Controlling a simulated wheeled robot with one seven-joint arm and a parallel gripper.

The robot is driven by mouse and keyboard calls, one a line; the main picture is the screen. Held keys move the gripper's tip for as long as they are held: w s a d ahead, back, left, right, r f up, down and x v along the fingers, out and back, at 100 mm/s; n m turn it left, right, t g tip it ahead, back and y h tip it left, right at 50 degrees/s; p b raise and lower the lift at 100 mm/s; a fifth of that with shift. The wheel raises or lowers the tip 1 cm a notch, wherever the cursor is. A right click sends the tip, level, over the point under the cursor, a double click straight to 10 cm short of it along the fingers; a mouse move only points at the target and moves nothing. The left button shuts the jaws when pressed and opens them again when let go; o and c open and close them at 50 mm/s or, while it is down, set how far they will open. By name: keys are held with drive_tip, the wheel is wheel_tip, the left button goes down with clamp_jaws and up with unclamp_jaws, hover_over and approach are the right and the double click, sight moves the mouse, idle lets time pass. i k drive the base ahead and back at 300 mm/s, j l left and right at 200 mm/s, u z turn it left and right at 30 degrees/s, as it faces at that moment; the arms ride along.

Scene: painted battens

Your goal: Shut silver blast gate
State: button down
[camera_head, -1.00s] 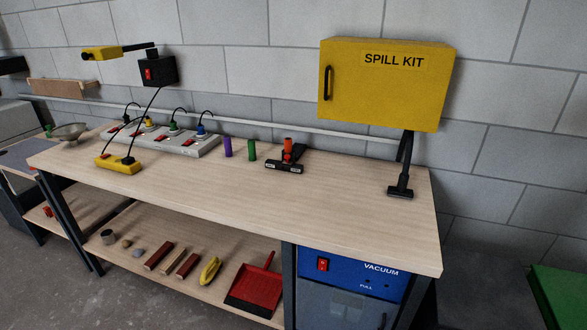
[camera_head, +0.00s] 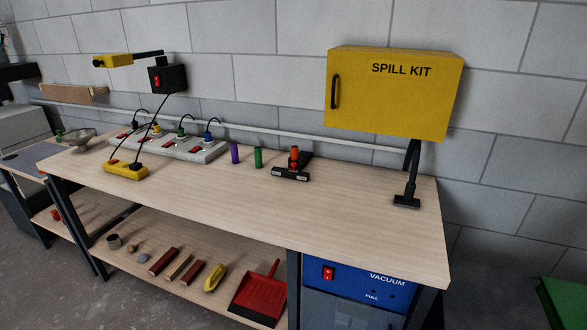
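I cannot make out a silver blast gate in the head view. A pale grey pipe (camera_head: 290,136) runs along the wall behind the workbench, partly hidden by the things on the bench. A black hose with a flat nozzle (camera_head: 407,201) comes down at its right end, below the yellow spill kit box, and meets the bench top. A blue vacuum unit (camera_head: 345,281) with a red switch stands under the bench's right end. My gripper is not in view.
The workbench (camera_head: 350,220) has a clear front half. The spill kit box (camera_head: 385,105) juts from the wall. A red dustpan (camera_head: 260,294) lies on the lower shelf.

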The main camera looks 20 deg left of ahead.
sight(292, 164)
drive_tip(key=i+j, duration=0.15)
drive_tip(key=j, duration=0.2)
drive_tip(key=i+j, duration=0.15)
drive_tip(key=j, duration=0.2)
drive_tip(key=i+j, duration=0.15)
drive_tip(key=j, duration=0.2)
drive_tip(key=i+j+z, duration=0.1)
drive_tip(key=j, duration=0.25)
